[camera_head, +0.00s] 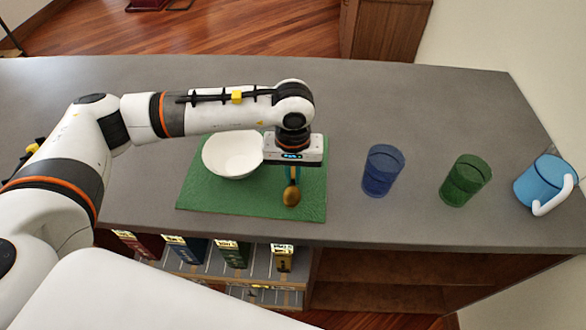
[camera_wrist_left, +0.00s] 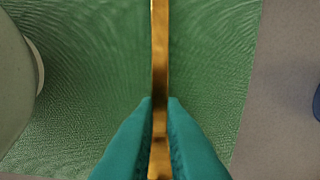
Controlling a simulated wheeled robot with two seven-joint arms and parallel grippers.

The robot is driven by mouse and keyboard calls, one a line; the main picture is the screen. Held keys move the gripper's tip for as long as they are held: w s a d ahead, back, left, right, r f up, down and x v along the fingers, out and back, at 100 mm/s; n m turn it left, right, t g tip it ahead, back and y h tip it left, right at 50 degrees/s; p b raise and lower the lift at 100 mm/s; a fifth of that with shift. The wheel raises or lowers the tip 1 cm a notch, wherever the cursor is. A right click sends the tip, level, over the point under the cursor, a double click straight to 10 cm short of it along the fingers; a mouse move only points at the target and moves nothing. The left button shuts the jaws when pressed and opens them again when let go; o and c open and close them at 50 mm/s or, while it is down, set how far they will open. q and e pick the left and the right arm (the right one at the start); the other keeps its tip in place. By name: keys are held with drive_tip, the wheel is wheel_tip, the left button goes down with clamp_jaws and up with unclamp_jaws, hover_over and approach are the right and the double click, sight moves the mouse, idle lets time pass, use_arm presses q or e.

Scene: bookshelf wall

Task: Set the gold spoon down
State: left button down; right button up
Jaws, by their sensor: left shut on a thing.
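The gold spoon (camera_head: 292,195) is in the head view over the right part of the green mat (camera_head: 225,211), its bowl end toward the front edge. In the left wrist view its narrow handle (camera_wrist_left: 160,60) runs upright between the teal fingertips. My left gripper (camera_head: 292,173) is shut on the handle; in the left wrist view the fingers (camera_wrist_left: 160,125) press it from both sides. I cannot tell whether the spoon touches the mat. A white bowl (camera_head: 233,156) stands on the mat left of the gripper. My right gripper is not in view.
A blue cup (camera_head: 382,171), a green cup (camera_head: 466,180) and a light blue mug (camera_head: 545,182) stand to the right on the grey counter (camera_head: 400,90). Books (camera_head: 232,252) fill a shelf below the front edge. The counter behind the mat is clear.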

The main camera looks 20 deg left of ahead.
sight(293, 178)
use_arm(q)
drive_tip(key=shift+f, duration=0.15)
drive_tip(key=c, duration=1.5)
unclamp_jaws()
drive_tip(key=shift+r, duration=0.35)
wheel_tip(293, 178, up, 12)
drive_tip(key=b, duration=0.3)
drive_tip(key=shift+s+f, duration=0.1)
drive_tip(key=shift+f, duration=0.05)
